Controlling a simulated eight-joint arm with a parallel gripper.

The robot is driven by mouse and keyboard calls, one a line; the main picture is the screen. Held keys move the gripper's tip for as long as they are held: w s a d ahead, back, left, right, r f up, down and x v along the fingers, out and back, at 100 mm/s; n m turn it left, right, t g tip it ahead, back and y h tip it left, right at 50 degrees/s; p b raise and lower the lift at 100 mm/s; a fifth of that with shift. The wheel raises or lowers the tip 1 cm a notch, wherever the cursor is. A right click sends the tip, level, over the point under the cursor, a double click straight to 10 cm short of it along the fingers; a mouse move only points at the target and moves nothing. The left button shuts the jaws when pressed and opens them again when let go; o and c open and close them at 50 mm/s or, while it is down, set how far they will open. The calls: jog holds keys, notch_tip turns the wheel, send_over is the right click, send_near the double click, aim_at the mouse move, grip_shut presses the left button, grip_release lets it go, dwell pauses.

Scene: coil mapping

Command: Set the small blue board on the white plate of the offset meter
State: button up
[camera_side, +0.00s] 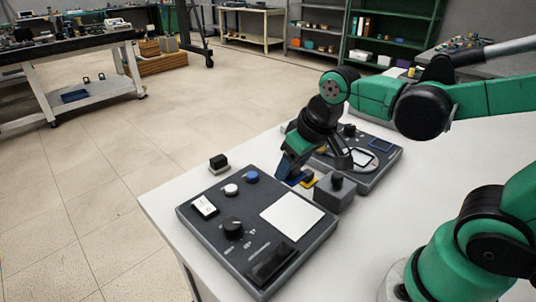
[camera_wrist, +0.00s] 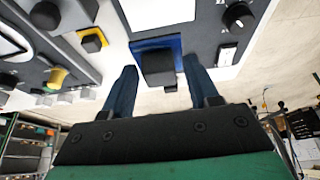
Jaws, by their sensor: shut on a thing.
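The small blue board (camera_wrist: 157,43) carries a dark block (camera_wrist: 158,70), which sits between my two fingers in the wrist view. My gripper (camera_side: 292,177) is shut on this board and holds it low, just behind the offset meter (camera_side: 205,224) in the side view. The fingers largely hide the board there. The white plate (camera_side: 292,215) is a bare square on the meter's top, nearer the camera than my gripper. Its edge also shows at the top of the wrist view (camera_wrist: 157,12). The board is apart from the plate.
A grey block with a black knob (camera_side: 335,192) stands right of my gripper. A yellow board (camera_wrist: 83,33) with a dark block lies close by. A second panel (camera_side: 375,172) stands behind. The meter bears several knobs. A small black block (camera_side: 218,161) stands beyond its left edge.

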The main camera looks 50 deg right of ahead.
aim_at(288, 211)
jog(key=shift+s+a+f, duration=0.3)
jog(key=shift+s+f, duration=0.35)
jog(key=shift+s, duration=0.05)
jog(key=shift+f, duration=2.75)
jog(key=shift+f, duration=0.5)
jog(key=o, duration=1.5)
jog(key=shift+r, duration=0.1)
jog(key=shift+r, duration=3.4)
